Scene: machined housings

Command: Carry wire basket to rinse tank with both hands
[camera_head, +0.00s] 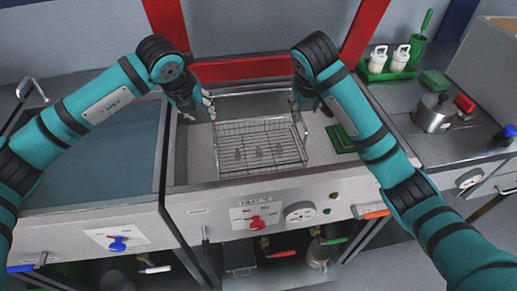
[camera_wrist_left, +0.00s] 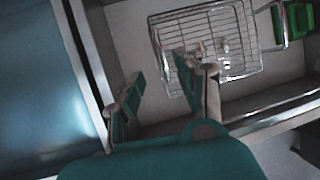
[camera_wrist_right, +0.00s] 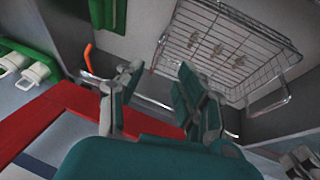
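The wire basket (camera_head: 262,146) sits level in the grey centre basin, with three small grey parts (camera_head: 259,151) in it. It also shows in the left wrist view (camera_wrist_left: 178,60) and the right wrist view (camera_wrist_right: 205,18). A tank of blue water (camera_head: 110,150), apparently the rinse tank, lies to the left. My left gripper (camera_head: 199,107) is open at the basket's left far corner; its fingers (camera_wrist_left: 163,90) are spread and empty. My right gripper (camera_head: 306,103) is open near the right far corner; its fingers (camera_wrist_right: 157,85) are apart. Contact with the basket's handles is unclear.
A green block (camera_head: 341,139) lies right of the basket in the basin. A divider (camera_head: 176,150) separates basin and water tank. A faucet (camera_head: 30,90) rises at left.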

